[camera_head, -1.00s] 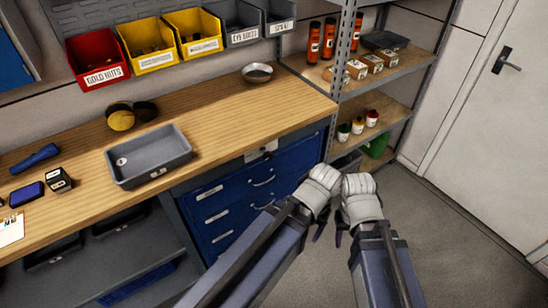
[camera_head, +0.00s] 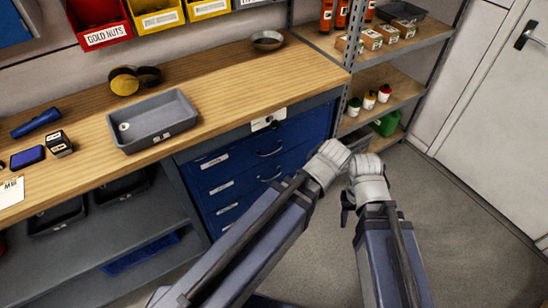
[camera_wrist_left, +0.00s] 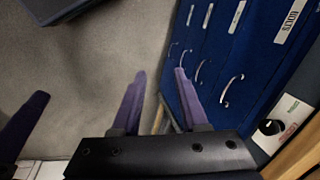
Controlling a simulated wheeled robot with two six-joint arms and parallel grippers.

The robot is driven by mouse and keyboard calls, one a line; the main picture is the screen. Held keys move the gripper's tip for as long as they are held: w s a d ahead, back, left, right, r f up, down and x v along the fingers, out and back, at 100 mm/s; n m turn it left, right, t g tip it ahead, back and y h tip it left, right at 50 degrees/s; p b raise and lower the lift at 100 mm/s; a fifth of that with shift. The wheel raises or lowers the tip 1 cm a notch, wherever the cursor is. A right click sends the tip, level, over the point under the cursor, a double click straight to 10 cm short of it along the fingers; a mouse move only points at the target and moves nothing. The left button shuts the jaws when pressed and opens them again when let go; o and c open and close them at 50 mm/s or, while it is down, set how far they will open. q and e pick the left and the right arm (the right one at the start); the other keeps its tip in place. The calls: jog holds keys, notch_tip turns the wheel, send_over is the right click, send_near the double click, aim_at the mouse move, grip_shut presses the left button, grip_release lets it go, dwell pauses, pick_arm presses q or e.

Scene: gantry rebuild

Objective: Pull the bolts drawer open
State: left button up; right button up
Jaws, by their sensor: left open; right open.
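The bolts drawer (camera_wrist_left: 262,60) is the top drawer of a blue cabinet and has a white BOLTS label and a curved metal handle (camera_wrist_left: 232,88). In the head view, the top drawer (camera_head: 240,158) looks shut, and its label is too small to read. My left gripper (camera_wrist_left: 160,95) is open and empty, with two purple fingers; the nearer finger shows beside the lower drawers, apart from the bolts handle. In the head view its fingers are hidden behind its wrist. My right gripper (camera_head: 346,208) hangs over the floor, right of the cabinet, away from the drawers.
A wooden workbench (camera_head: 225,75) with a grey tray (camera_head: 155,122) overhangs the cabinet. A small control box (camera_wrist_left: 272,128) sits above the bolts drawer. A metal shelf unit (camera_head: 395,105) stands right of the cabinet. Grey floor (camera_head: 460,220) is clear at right.

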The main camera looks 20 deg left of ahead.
pick_arm(q)
jog(key=w+a+f+t+y+b, duration=0.5)
jog(key=w+a+f+b, duration=0.55)
jog(key=b, duration=0.65)
jog(key=m+t+y+b, duration=0.4)
jog(key=t+y+b, duration=0.15)
jog(key=b, duration=1.25)
send_near(274, 152)
jog(key=w+a+f, duration=0.1)
jog(key=w, duration=0.1)
jog(key=shift+a+y, duration=0.2)
jog(key=shift+y, duration=0.25)
jog(key=shift+w+a, duration=0.1)
jog(key=shift+w, duration=0.05)
jog(key=shift+x, duration=3.8)
jog(key=shift+c, duration=0.4)
grip_shut()
